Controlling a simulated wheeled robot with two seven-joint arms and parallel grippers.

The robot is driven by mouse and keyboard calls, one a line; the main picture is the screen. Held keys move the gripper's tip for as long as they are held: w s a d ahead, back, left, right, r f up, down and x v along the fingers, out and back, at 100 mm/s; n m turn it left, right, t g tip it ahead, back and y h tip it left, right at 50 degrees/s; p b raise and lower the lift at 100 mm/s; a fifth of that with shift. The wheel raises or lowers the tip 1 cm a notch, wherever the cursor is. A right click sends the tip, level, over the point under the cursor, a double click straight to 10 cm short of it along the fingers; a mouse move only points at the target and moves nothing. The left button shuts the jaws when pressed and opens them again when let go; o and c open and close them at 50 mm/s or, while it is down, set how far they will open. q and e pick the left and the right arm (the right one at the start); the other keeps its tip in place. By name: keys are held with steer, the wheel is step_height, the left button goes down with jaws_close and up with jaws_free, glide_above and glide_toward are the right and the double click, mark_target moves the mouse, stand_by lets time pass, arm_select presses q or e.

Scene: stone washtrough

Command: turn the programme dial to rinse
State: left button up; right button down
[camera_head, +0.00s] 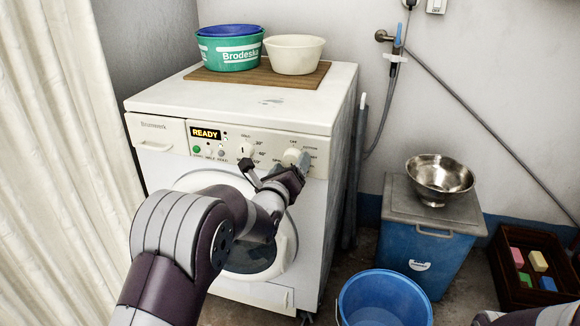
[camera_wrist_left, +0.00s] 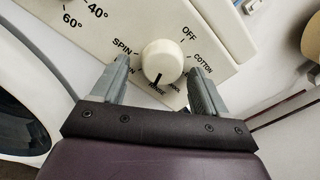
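The programme dial (camera_wrist_left: 162,58) is a round cream knob on the washing machine's panel; in the head view it (camera_head: 292,157) is at the panel's right end. Labels around it include OFF, COTTON and SPIN. Its dark pointer mark faces down in the wrist view, toward a small label that looks like RINSE. My left gripper (camera_wrist_left: 160,78) is open, with one finger on each side of the dial and small gaps visible. In the head view my left gripper (camera_head: 293,172) is in front of the panel, partly covering it. My right gripper is out of view.
The washing machine (camera_head: 150,160) has a lit READY display (camera_head: 205,133) and a smaller temperature knob (camera_head: 245,149). A green tub (camera_head: 228,52) and cream bowl (camera_head: 293,55) stand on top. A blue bucket (camera_head: 384,300) and blue bin (camera_head: 425,255) are at right.

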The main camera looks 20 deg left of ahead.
arm_select(q)
steer(key=shift+s+r, duration=0.1)
steer(key=shift+r, duration=0.05)
steer(key=shift+s, duration=0.35)
steer(key=s+p, duration=0.3)
steer(key=s, duration=0.8)
steer(key=shift+s+a, duration=0.25)
steer(key=shift+s, duration=0.15)
